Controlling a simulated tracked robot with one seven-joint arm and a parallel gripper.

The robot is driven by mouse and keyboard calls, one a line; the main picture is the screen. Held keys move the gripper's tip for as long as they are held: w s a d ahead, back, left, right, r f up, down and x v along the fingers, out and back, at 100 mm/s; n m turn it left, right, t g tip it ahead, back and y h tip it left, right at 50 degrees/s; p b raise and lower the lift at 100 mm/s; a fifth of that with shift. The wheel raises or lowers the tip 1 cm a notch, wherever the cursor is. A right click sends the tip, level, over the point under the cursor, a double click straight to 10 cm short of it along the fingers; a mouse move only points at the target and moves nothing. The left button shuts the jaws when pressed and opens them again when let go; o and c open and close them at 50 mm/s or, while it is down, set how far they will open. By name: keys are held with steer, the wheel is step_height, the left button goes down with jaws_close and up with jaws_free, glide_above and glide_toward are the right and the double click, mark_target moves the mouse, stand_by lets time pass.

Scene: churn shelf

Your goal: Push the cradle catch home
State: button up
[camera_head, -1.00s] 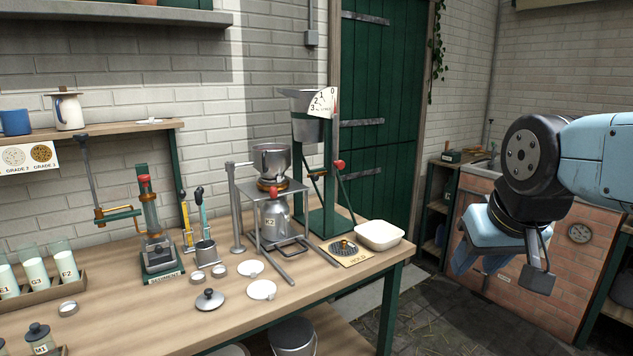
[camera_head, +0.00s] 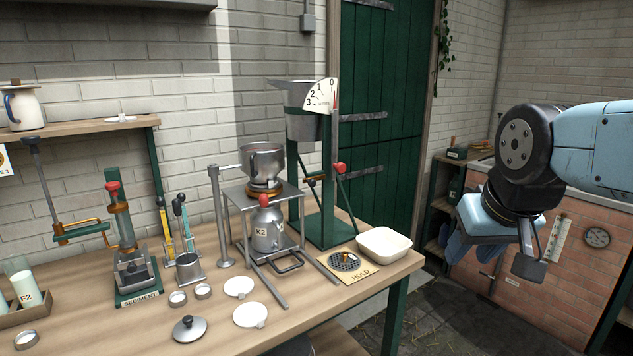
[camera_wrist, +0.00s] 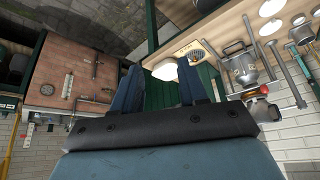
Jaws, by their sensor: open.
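A metal stand (camera_head: 233,190) on the bench holds a steel can marked K2 (camera_head: 267,232), under a steel funnel (camera_head: 263,160) with a brass collar. I take this stand for the cradle. A red knob (camera_head: 263,200) shows at the can's top, and a loop handle (camera_head: 285,263) lies at the stand's foot. I cannot tell which part is the catch or how it sits. The can also shows in the wrist view (camera_wrist: 242,70). My gripper (camera_head: 471,248) is open and empty, well right of the bench, its fingers also seen in the wrist view (camera_wrist: 160,85).
Right of the stand are a grille on a HOLD plate (camera_head: 345,262), a white dish (camera_head: 384,243) and a green dial stand (camera_head: 325,220). Lids and rings lie in front, a sediment press (camera_head: 131,250) at left. Floor is open between the bench and a brick unit (camera_head: 590,245).

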steer(key=shift+w, duration=0.4)
steer(key=shift+o, duration=0.7)
steer(key=shift+w, duration=0.1)
steer(key=shift+o, duration=0.2)
steer(key=w+t, duration=0.3)
steer(key=w, duration=0.9)
steer(key=shift+f+n, duration=0.2)
steer(key=shift+n, duration=0.1)
steer(key=n+t+y, duration=0.6)
steer(key=y, duration=0.4)
glide_toward(314, 183)
steer(key=x, duration=0.8)
steer(key=shift+w+a+f, duration=0.1)
steer(key=shift+w+a, duration=0.05)
